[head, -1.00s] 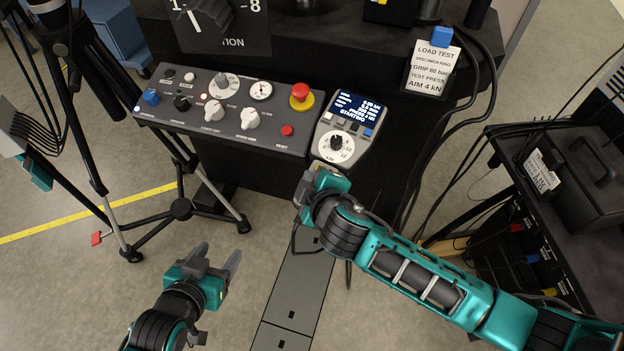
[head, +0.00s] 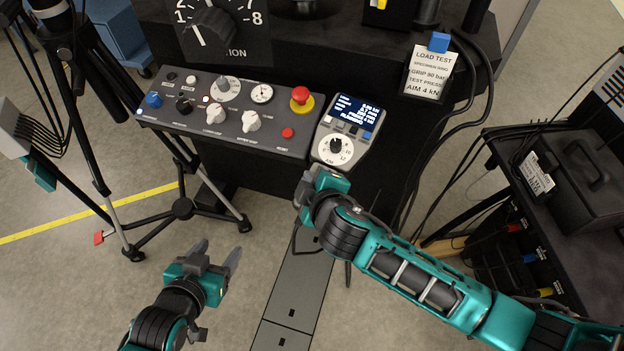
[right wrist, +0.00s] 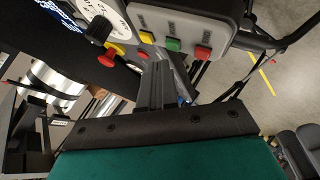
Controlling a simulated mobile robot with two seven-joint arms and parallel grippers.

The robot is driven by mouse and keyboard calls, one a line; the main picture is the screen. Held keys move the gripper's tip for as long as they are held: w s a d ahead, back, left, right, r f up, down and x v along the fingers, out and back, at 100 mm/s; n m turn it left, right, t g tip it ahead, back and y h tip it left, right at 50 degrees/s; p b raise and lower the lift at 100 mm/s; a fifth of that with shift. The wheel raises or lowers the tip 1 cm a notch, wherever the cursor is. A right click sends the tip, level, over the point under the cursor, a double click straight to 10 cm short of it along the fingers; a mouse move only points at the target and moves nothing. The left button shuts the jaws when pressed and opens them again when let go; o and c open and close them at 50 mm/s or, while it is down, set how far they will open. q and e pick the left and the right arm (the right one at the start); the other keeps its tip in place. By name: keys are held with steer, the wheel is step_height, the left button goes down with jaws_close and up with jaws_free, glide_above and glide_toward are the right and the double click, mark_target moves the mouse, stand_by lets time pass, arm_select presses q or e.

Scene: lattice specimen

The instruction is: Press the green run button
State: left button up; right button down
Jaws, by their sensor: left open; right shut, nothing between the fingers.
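The green run button (right wrist: 173,44) is in the right wrist view. It sits between a yellow button (right wrist: 147,37) and a red button (right wrist: 203,53) on the lower face of the grey control box (head: 346,130). It is hidden in the head view. My right gripper (right wrist: 158,72) is shut and empty, its fingers just below the yellow and green buttons in the wrist picture; I cannot tell whether it touches one. In the head view it is at the box's near end (head: 320,172). My left gripper (head: 217,255) is open and empty over the floor.
The box has a lit screen (head: 354,112) and a white dial (head: 332,149). A panel (head: 225,120) with knobs and a red emergency stop (head: 301,95) is to its left. Cables hang to its right. A tripod (head: 182,208) stands at left. Floor around my left gripper is clear.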

steer(key=r, duration=0.2)
steer(key=s+r, duration=0.1)
steer(key=r, duration=0.1)
steer(key=shift+s+a+r+p, duration=0.15)
steer(key=shift+a+r+p, duration=0.05)
steer(key=shift+r+p, duration=0.2)
stand_by(1.0)
steer(key=shift+s+d+f+m, duration=0.1)
steer(key=shift+s+f+m, duration=0.1)
steer(key=shift+f+m, duration=0.15)
steer(key=s+d+f+m, duration=0.4)
steer(key=s+d+m, duration=0.1)
steer(key=d, duration=0.3)
steer(key=s+d+f+m+h, duration=0.1)
steer(key=s+d+f+m, duration=0.4)
steer(key=d, duration=0.4)
steer(key=shift+s+d+m, duration=0.25)
steer(key=shift+s+m, duration=0.3)
steer(key=shift+m, duration=0.1)
steer(key=shift+f, duration=0.1)
stand_by(3.1)
